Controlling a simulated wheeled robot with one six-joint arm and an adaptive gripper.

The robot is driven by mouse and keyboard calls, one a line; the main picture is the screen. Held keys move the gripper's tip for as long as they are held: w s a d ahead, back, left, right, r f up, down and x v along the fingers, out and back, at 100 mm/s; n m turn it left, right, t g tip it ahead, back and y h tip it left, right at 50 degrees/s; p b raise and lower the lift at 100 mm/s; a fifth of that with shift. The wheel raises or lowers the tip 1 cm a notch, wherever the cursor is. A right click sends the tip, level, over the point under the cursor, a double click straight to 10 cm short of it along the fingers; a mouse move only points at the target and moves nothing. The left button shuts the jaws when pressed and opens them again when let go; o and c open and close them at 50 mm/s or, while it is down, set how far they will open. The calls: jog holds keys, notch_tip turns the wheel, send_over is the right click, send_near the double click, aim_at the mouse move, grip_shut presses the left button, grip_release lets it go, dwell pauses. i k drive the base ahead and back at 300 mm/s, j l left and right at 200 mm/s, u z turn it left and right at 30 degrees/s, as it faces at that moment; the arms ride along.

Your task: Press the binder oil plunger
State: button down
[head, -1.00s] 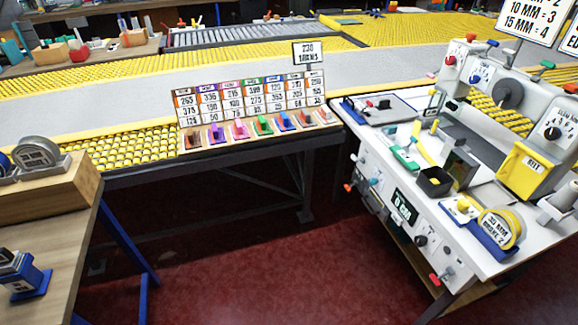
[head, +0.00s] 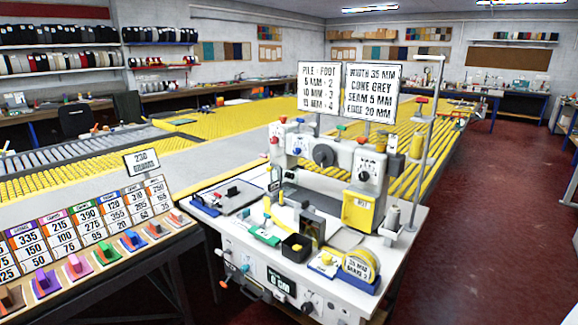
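The binder machine (head: 345,160) stands on a white bench (head: 405,245) right of centre in the head view. The bench front carries a small display (head: 282,283) and several knobs. I cannot tell which of these parts is the oil plunger, or whether it is pressed. My gripper is not in view.
A black bin (head: 296,247), a green block (head: 263,235) and a tape roll in a blue holder (head: 359,279) crowd the bench. A row of coloured levers under number cards (head: 85,241) is at the left. Red floor (head: 470,220) is open at the right.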

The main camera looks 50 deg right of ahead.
aim_at(361, 141)
jog(key=j+z, duration=0.2)
jog(key=z, duration=0.3)
jog(key=j+z, duration=0.25)
jog(key=z, duration=0.25)
jog(key=j+z, duration=0.25)
jog(key=z, duration=0.25)
jog(key=i+l, duration=0.15)
jog(key=l, duration=0.15)
jog(key=i+l, duration=0.2)
jog(key=j+z, duration=0.3)
jog(key=k+l, duration=0.05)
jog(key=l, duration=0.05)
